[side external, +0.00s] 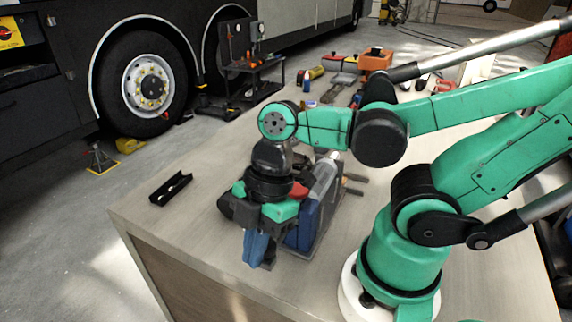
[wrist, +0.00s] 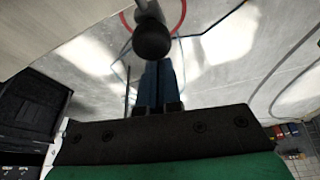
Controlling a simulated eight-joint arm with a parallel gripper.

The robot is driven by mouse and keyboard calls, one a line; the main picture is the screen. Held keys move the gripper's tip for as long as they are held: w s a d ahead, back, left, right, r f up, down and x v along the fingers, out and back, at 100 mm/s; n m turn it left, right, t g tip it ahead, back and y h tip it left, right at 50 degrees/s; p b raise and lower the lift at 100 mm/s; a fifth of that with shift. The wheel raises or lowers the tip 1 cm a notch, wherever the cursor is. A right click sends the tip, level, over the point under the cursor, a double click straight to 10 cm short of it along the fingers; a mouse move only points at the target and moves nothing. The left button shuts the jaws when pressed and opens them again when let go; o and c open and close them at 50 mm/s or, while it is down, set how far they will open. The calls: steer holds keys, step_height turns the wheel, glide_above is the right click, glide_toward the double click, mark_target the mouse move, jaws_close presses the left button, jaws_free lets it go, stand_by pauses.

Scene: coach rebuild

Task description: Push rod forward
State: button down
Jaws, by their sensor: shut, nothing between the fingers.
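My gripper (side external: 258,250) points down near the table's front edge, in front of the blue device in the side view. Its blue fingers (wrist: 160,84) are together in the wrist view, with nothing between them. A black round knob (wrist: 152,40) shows just beyond the fingertips in the wrist view; it may be the end of the rod, and I cannot tell whether the fingers touch it. The blue device (side external: 305,228), with a silver cylinder (side external: 325,172) on top, stands on the table right of my gripper. My gripper hides part of it.
A small black tray (side external: 171,188) lies at the table's left. Tools and an orange box (side external: 375,59) stand at the table's far end. The wooden table (side external: 150,225) has clear room around the tray. A bus wheel (side external: 148,84) stands beyond it on the floor.

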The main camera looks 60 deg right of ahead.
steer(key=shift+d, duration=2.2)
steer(key=shift+a, duration=0.1)
steer(key=a, duration=0.4)
steer(key=w+v, duration=0.1)
steer(key=v, duration=0.9)
steer(key=w+d+f+m+t+h, duration=0.3)
steer(key=w+m, duration=0.5)
steer(key=m, duration=0.7)
step_height(320, 180, down, 2)
steer(key=d+t, duration=0.1)
steer(key=t, duration=0.2)
steer(key=shift+d+f+h, duration=0.15)
steer(key=shift+d+h, duration=0.2)
steer(key=shift+h, duration=0.05)
